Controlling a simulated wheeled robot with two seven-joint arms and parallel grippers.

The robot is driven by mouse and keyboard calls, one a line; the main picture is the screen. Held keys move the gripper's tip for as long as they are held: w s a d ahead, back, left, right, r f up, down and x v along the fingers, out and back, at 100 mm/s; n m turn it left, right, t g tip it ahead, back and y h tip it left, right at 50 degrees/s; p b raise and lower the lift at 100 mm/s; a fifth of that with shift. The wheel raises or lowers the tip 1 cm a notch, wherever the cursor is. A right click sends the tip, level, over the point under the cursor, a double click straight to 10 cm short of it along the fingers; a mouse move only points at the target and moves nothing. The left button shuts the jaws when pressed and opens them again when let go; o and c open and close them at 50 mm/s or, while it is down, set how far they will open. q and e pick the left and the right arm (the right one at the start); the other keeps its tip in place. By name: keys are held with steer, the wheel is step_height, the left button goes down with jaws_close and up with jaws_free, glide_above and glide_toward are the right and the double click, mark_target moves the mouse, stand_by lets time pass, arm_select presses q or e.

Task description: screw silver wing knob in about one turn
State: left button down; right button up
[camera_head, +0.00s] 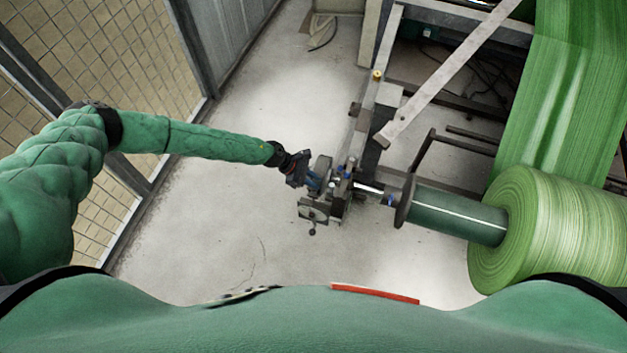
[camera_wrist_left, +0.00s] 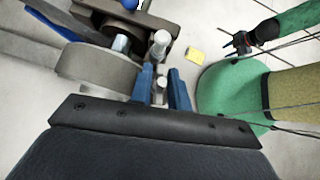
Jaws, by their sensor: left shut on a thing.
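My left gripper (camera_head: 313,183) reaches in from the left in the head view, at the metal bracket (camera_head: 318,211) by the roll shaft's end. In the left wrist view its two blue fingers (camera_wrist_left: 163,92) are shut around a small silver piece, the wing knob (camera_wrist_left: 160,84), which sits upright between them. The fingers hide much of the knob, and its wings cannot be made out. In the head view the knob is too small to tell. My right gripper (camera_wrist_left: 236,44) appears small at the upper right of the wrist view, away from the knob; its jaws are unclear.
A silver post (camera_wrist_left: 160,44) and a hex bolt (camera_wrist_left: 121,43) stand close beyond the fingers. A green woven roll (camera_head: 560,230) on a shaft (camera_head: 450,215) lies to the right. A mesh fence (camera_head: 100,50) stands left. The floor (camera_head: 220,225) between is clear.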

stand_by(0.6)
arm_select(q)
steer(key=c, duration=1.5)
jaws_free()
arm_select(e)
steer(key=shift+a, duration=0.1)
arm_select(q)
steer(key=shift+o, duration=0.2)
